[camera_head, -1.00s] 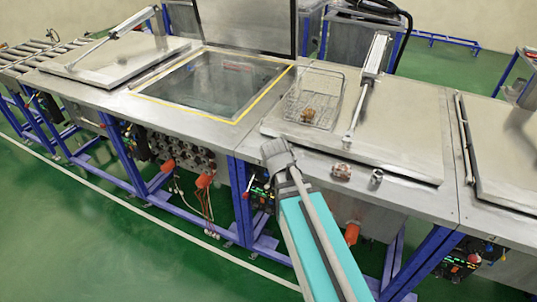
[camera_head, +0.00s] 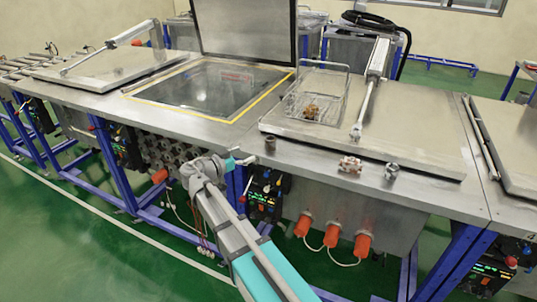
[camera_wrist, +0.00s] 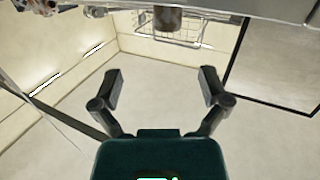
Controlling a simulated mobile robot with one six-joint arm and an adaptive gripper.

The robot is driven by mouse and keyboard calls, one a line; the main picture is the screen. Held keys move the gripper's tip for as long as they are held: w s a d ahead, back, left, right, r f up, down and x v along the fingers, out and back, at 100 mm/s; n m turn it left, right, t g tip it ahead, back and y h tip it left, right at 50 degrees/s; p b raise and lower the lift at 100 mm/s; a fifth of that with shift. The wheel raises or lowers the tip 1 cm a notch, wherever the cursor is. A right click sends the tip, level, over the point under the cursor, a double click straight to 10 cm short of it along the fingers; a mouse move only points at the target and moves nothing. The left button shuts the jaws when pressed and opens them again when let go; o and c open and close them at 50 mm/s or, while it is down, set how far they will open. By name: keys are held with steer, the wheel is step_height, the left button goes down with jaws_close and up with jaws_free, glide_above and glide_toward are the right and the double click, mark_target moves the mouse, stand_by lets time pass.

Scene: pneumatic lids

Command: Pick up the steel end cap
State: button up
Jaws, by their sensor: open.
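A small grey metal cup-like part (camera_head: 391,171), which looks like the steel end cap, sits on the bench's front ledge at the right in the head view. A reddish metal fitting (camera_head: 349,164) is left of it, and a dark short cylinder (camera_head: 270,144) stands farther left. The wrist view appears upside down. It shows a brownish cylinder (camera_wrist: 167,18) at its top middle and part of a fitting (camera_wrist: 42,5) at its top left corner. My gripper (camera_wrist: 161,77) is open and empty, apart from these parts. In the head view it is small, near the bench's front edge.
A wire basket (camera_head: 313,98) with a brown item stands on the bench behind the parts. A flat lid (camera_head: 420,125) with a pneumatic cylinder (camera_head: 376,65) lies behind the ledge. An open tank (camera_head: 205,90) is at the left. Orange plugs (camera_head: 332,235) hang below the front edge.

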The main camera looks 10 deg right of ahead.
steer(key=shift+w+a+r+t, duration=0.1)
steer(key=shift+a+t, duration=0.05)
steer(key=shift+a, duration=0.2)
steer(key=shift+w+a+r+t, duration=0.1)
steer(key=shift+a+t, duration=0.05)
steer(key=shift+a, duration=0.2)
steer(key=shift+d, duration=0.1)
glide_toward(270, 138)
steer(key=shift+w+d+r, duration=0.1)
steer(key=shift+w+d, duration=0.15)
steer(key=shift+d, duration=0.4)
steer(key=shift+w+d+r, duration=0.15)
steer(key=shift+w+d, duration=0.05)
steer(key=shift+d, duration=0.45)
steer(key=shift+w+d+r, duration=0.1)
steer(key=shift+w+d, duration=0.15)
steer(key=shift+d, duration=0.4)
steer(key=shift+x, duration=2.6)
steer(key=shift+f, duration=0.1)
jaws_close()
